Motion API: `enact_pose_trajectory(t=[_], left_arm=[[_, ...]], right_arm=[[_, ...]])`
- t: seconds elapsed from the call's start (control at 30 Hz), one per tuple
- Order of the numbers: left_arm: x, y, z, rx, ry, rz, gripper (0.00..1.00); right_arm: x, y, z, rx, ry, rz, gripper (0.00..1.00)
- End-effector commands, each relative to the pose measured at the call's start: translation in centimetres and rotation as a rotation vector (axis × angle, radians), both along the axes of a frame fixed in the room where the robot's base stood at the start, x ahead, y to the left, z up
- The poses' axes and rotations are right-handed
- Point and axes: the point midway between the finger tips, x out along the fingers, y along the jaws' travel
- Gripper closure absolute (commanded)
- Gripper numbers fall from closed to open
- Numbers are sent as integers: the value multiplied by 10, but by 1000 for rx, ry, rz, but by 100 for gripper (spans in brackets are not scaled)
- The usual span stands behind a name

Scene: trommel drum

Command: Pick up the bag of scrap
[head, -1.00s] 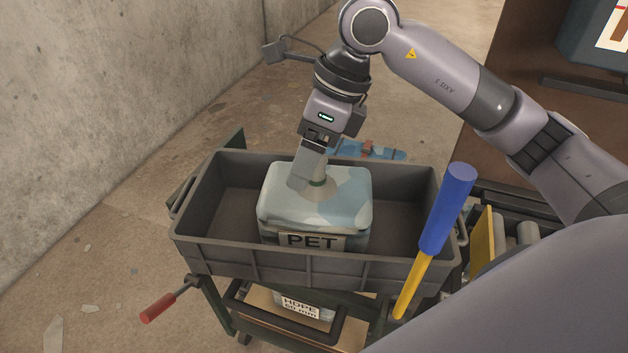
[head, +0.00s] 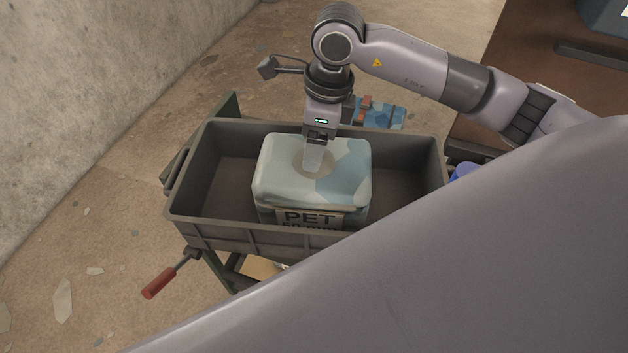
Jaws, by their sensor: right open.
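The bag of scrap (head: 340,180) is a pale blue, block-shaped bag with a PET label on its front. It sits upright in a dark grey tray (head: 215,235) on a cart. A round grey patch shows on the bag's top. My right gripper (head: 314,165) points down at this patch, at or just above the bag's top. Its fingertips are seen edge-on, and I cannot tell if they touch the bag. It holds nothing visible. My left gripper is not in view.
A red-handled lever (head: 158,283) sticks out at the cart's front left. A blue item (head: 380,113) lies behind the tray. A blue handle end (head: 464,171) shows at the tray's right. A concrete wall (head: 90,90) stands at the left, and a brown surface (head: 510,80) at the right.

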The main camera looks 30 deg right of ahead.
Motion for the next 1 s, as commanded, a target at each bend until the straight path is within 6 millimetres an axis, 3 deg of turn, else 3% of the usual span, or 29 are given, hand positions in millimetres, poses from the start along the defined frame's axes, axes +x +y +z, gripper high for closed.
enact_pose_trajectory(t=[0.3, 0.37, 0.53, 1.0], left_arm=[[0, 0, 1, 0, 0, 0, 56], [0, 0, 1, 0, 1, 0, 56], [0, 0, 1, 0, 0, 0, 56], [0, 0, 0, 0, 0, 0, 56]], right_arm=[[1, 1, -8, 1, -1, 1, 28], [1, 1, -8, 1, -1, 1, 44], [1, 1, -8, 2, -1, 1, 99], [2, 2, 1, 4, -7, 1, 100]])
